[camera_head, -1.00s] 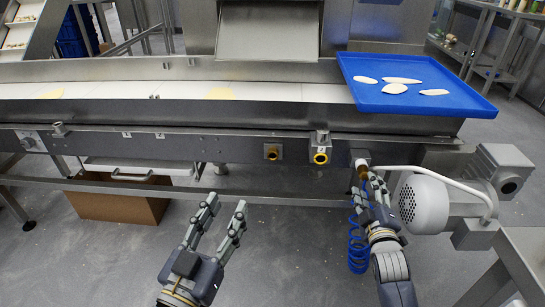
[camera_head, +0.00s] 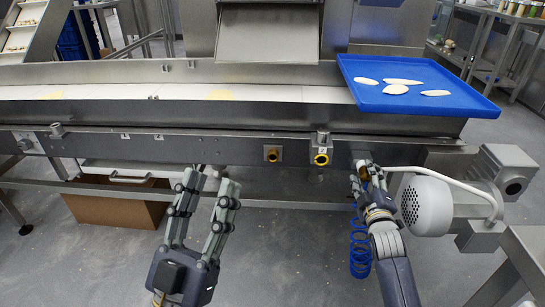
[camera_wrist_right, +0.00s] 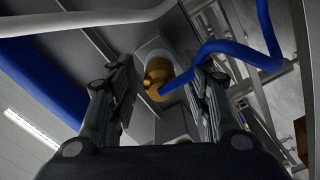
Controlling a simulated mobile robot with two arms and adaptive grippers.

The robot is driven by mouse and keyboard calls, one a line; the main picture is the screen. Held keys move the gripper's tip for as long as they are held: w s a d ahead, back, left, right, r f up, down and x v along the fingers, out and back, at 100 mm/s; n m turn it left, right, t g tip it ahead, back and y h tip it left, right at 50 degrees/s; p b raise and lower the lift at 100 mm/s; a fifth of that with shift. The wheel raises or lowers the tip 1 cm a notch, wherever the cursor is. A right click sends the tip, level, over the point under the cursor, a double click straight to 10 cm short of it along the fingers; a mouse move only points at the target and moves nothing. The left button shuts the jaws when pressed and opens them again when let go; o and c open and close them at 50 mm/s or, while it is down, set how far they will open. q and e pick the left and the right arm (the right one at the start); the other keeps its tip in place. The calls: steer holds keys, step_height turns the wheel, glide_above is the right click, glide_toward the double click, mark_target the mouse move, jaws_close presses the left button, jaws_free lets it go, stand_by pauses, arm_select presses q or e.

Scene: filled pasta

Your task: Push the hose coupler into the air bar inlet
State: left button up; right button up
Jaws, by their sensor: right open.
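The brass hose coupler (camera_wrist_right: 158,76) sits in a pale round holder in the right wrist view, with a blue hose (camera_wrist_right: 235,48) at it. My right gripper (camera_head: 364,174) is open, its fingers on either side of the coupler; I cannot tell whether they touch it. In the head view the gripper mostly hides the coupler. Two brass ports sit on the bar's front: a plain one (camera_head: 272,154) and a yellow-ringed one (camera_head: 321,158) under a small valve. Which is the air bar inlet is not certain. My left gripper (camera_head: 212,179) is open and empty, left of the ports.
A blue tray (camera_head: 470,103) with several pale flat pieces rests on the conveyor's right end. A grey motor (camera_head: 425,205) and white pipe stand right of my right gripper. The coiled blue hose (camera_head: 359,248) hangs below it. A cardboard box (camera_head: 115,208) stands under the conveyor.

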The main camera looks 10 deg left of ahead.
arm_select(q)
steer(key=shift+w, duration=0.15)
stand_by(0.4)
steer(key=shift+w+f+g+p, duration=0.15)
steer(key=shift+w+f+g, duration=0.15)
steer(key=shift+f+g, duration=0.15)
steer(key=shift+w+f+g+p, duration=0.15)
steer(key=shift+w+f+g, duration=0.2)
steer(key=shift+f, duration=0.2)
steer(key=shift+r, duration=0.1)
arm_select(e)
jaws_close()
